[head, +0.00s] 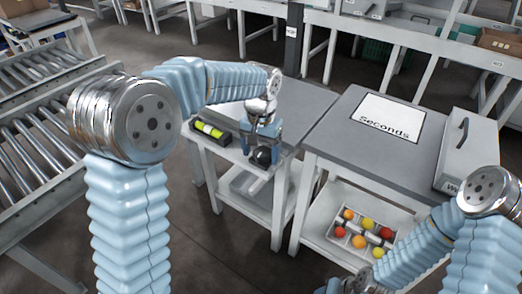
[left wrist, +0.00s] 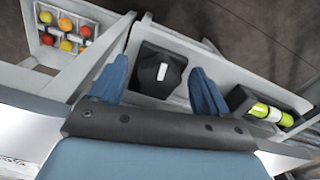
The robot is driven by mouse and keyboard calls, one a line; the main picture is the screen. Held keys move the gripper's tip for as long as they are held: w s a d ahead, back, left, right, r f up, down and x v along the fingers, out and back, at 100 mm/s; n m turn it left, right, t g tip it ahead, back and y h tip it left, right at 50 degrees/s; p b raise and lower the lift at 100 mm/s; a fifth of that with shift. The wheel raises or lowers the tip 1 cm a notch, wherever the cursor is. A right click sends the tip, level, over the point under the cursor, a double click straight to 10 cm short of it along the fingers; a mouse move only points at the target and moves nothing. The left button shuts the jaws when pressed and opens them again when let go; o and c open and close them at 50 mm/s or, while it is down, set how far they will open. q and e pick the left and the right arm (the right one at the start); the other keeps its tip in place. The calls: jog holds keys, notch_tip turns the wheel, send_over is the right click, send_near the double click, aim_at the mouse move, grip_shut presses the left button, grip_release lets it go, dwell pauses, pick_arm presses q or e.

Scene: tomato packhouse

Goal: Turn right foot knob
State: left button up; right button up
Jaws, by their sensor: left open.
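A black knob (head: 262,156) sits at the front of the left grey-topped table. In the left wrist view the knob (left wrist: 152,79) is dark and faceted, with a short white mark on its face. My left gripper (head: 263,146) is open above and around the knob. In the left wrist view its blue fingers (left wrist: 158,82) stand on either side of the knob, with gaps showing. A black holder with a yellow-green vial (head: 207,129) is at the table's left front corner; it also shows in the left wrist view (left wrist: 268,114).
A right-hand table (head: 345,130) stands beside it, bearing a "seconds" sign (head: 388,123) and a grey box with a handle (head: 467,150). A tray (head: 333,224) of red, orange and yellow tomatoes is on its lower shelf. Roller conveyors (head: 35,140) run along the left.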

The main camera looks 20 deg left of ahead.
aim_at(261, 152)
pick_arm(q)
jog(key=c, duration=1)
jog(key=shift+r+m+p, duration=0.15)
jog(key=shift+m+p, duration=0.15)
jog(key=shift+m, duration=0.1)
jog(key=shift+c, duration=0.2)
jog(key=shift+m, duration=0.4)
jog(key=o, duration=1)
jog(key=shift+o, duration=0.2)
notch_tip(261, 152, up, 14)
jog(key=p, duration=0.1)
jog(key=shift+f, duration=0.2)
